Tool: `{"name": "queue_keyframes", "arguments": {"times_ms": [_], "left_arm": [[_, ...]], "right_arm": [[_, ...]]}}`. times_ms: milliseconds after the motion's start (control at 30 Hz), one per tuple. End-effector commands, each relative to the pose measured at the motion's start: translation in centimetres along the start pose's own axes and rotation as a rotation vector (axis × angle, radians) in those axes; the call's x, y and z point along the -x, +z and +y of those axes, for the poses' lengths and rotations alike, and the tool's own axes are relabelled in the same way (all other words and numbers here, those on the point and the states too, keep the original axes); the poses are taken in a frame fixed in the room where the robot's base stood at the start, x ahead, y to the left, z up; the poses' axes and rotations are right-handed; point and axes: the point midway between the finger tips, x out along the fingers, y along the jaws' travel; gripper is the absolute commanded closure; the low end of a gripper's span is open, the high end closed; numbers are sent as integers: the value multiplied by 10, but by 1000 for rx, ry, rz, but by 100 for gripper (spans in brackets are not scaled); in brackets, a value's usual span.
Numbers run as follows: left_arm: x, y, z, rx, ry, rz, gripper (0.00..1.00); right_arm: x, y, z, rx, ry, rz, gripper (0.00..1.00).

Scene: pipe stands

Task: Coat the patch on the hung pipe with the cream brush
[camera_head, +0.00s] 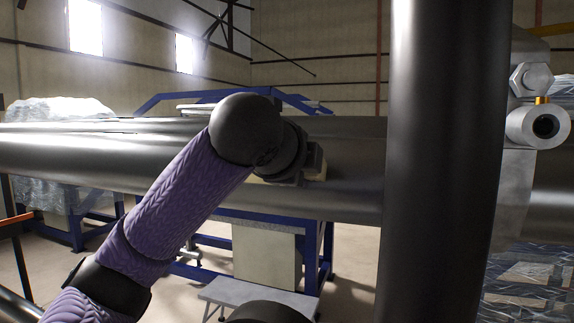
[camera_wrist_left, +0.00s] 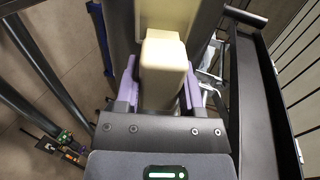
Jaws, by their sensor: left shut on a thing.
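My left arm, in a purple sleeve, reaches up from the lower left in the head view. My left gripper (camera_head: 300,165) is in front of a broad grey horizontal pipe (camera_head: 70,150), mostly hidden behind its own dark wrist. A bit of the cream brush (camera_head: 317,165) shows at its tip. In the left wrist view the purple fingers of my left gripper (camera_wrist_left: 160,90) are shut on the cream brush (camera_wrist_left: 163,70). A paler cream surface (camera_wrist_left: 168,14) lies beyond it; I cannot tell if it is the patch, nor whether they touch. My right gripper is not in view.
A thick dark vertical pipe (camera_head: 440,150) stands close on the right and hides part of the horizontal pipe. A metal fitting with a bolt and ring (camera_head: 530,105) is at the far right. Blue frames (camera_head: 265,217) stand behind and below. A wrapped bundle (camera_head: 60,108) is at the left.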

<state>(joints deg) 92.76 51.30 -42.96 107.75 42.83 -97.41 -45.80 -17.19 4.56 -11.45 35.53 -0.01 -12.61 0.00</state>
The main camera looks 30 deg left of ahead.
Motion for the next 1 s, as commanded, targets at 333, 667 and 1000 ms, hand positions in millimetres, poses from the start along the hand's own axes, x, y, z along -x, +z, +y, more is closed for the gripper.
{"name": "queue_keyframes", "arguments": {"times_ms": [333, 667, 1000], "left_arm": [[17, 0, -1, 1, -4, 2, 100], [64, 0, -1, 1, -5, 1, 100], [80, 1, 0, 0, 0, 0, 100]], "right_arm": [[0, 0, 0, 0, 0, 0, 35], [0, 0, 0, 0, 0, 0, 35], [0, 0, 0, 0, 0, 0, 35]]}}
